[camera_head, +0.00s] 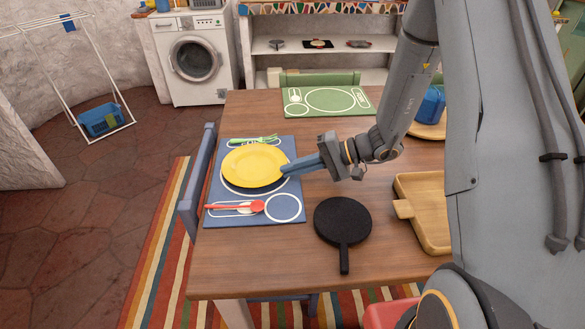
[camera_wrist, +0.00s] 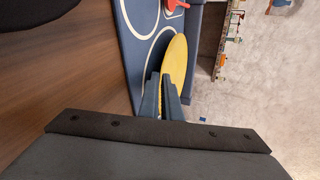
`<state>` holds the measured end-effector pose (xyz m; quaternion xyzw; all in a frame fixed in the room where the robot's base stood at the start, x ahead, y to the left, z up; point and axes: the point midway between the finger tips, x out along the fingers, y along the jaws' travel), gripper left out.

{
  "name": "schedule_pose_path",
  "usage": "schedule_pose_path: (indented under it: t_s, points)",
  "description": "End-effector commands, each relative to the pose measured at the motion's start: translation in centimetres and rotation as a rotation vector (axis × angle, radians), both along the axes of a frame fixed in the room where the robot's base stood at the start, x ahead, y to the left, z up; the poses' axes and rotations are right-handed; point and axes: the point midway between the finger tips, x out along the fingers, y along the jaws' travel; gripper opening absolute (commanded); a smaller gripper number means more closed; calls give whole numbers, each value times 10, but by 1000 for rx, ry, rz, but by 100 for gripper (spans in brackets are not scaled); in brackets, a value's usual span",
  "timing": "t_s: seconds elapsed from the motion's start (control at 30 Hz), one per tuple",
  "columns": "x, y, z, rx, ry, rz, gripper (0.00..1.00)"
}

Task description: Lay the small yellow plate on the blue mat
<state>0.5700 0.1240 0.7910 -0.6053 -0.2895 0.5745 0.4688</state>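The small yellow plate (camera_head: 254,166) is over the middle of the blue mat (camera_head: 291,187), covering most of the mat's large printed white ring. My gripper (camera_head: 286,170) reaches in from the right and has the plate by its right rim. In the wrist view the two fingers (camera_wrist: 162,82) stand on either side of the yellow plate (camera_wrist: 174,62), seen nearly edge-on, with the mat (camera_wrist: 135,50) beside it. Part of the ring shows below the plate's near edge. Whether the plate touches the mat or is slightly above it, I cannot tell.
Green cutlery (camera_head: 253,140) lies behind the plate and a red spoon (camera_head: 236,207) in front, on the mat. A black pan (camera_head: 343,221) and a wooden tray (camera_head: 424,205) are to the right. A green mat (camera_head: 325,100) lies at the back.

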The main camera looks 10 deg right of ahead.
Motion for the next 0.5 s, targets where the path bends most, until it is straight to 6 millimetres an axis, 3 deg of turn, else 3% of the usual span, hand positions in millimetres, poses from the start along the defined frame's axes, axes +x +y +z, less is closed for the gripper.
schedule_pose_path:
  t_s: [0.3,0.37,0.5]
  points:
    - [0,0,-2,1,0,0,0]
    - [0,0,-2,0,0,-1,11]
    - [0,0,-2,0,0,-1,12]
